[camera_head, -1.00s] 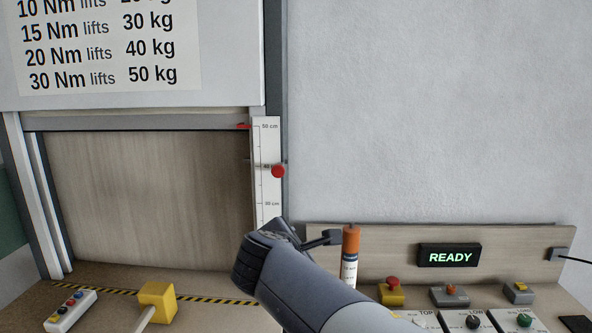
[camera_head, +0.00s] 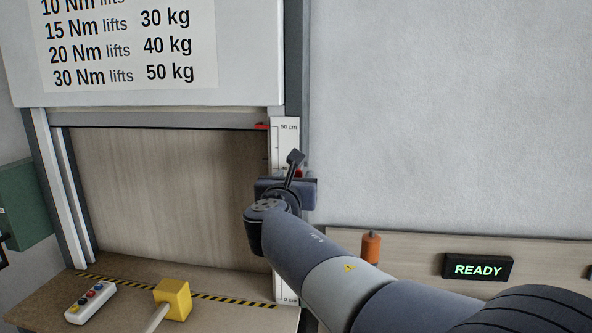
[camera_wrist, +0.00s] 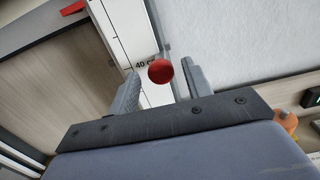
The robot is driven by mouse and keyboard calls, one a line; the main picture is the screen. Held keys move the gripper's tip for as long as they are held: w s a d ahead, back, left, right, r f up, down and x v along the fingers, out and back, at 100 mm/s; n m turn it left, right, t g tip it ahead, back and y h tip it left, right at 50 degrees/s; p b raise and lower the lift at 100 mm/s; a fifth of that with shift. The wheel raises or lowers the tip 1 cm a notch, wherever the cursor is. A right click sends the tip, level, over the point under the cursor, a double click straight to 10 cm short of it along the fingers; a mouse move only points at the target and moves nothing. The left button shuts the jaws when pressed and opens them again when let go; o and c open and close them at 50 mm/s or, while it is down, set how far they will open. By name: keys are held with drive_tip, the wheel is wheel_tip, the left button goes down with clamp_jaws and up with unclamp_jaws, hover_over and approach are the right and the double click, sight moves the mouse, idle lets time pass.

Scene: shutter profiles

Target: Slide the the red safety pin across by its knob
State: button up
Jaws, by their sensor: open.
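The red round knob (camera_wrist: 160,71) of the safety pin shows in the wrist view, in front of the white height scale (camera_wrist: 118,32) near its 40 cm mark. My gripper (camera_wrist: 158,85) is open, with one finger to the left of the knob and one to the right. The knob appears between the fingertips or just beyond them; I cannot tell the depth, and no contact is visible. In the head view my gripper (camera_head: 292,175) covers the scale at that height, and only a sliver of red (camera_head: 299,173) shows beside it.
A red pointer (camera_head: 262,126) sits near the 50 cm mark. A raised shutter (camera_head: 160,119) is left of the scale. A yellow block (camera_head: 173,298) and a button box (camera_head: 90,302) stand on the bench. An orange-capped cylinder (camera_head: 371,247) is behind my arm. A display (camera_head: 478,268) reads READY.

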drive_tip(key=shift+w+d, duration=0.15)
drive_tip(key=shift+w, duration=0.6)
drive_tip(key=shift+w+d, duration=0.1)
drive_tip(key=shift+w, duration=0.6)
clamp_jaws()
